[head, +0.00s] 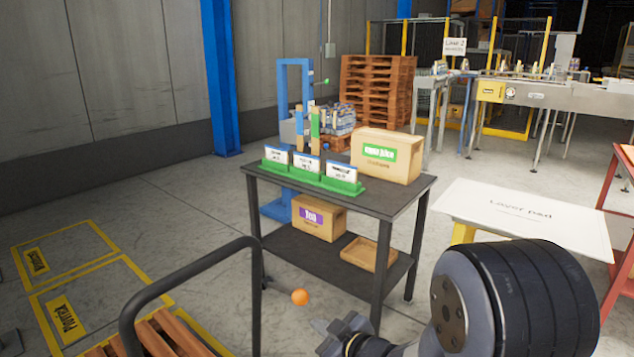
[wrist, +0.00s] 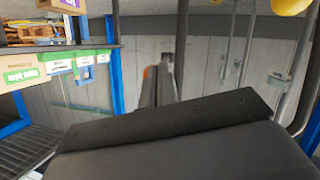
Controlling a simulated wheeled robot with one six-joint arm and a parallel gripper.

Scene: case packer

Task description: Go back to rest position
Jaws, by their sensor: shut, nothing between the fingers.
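My gripper (head: 326,333) is low in the head view, in front of the dark two-level cart and partly cut off by the bottom edge. Its jaws are small and dark there, close below an orange ball (head: 300,296). In the wrist view my gripper (wrist: 165,68) reaches away from the camera with its narrow fingers together and nothing held. The ball shows as a bit of orange beside the fingers (wrist: 149,72); I cannot tell whether they touch.
The cart (head: 405,203) carries an apple juice box (head: 385,156) and green holders with white cards (head: 308,177). Its lower shelf has a purple-labelled box (head: 318,218) and a shallow tray (head: 368,253). A layer pad table (head: 530,222) stands right. A black rail (head: 185,268) and pallet (head: 170,338) are at front left.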

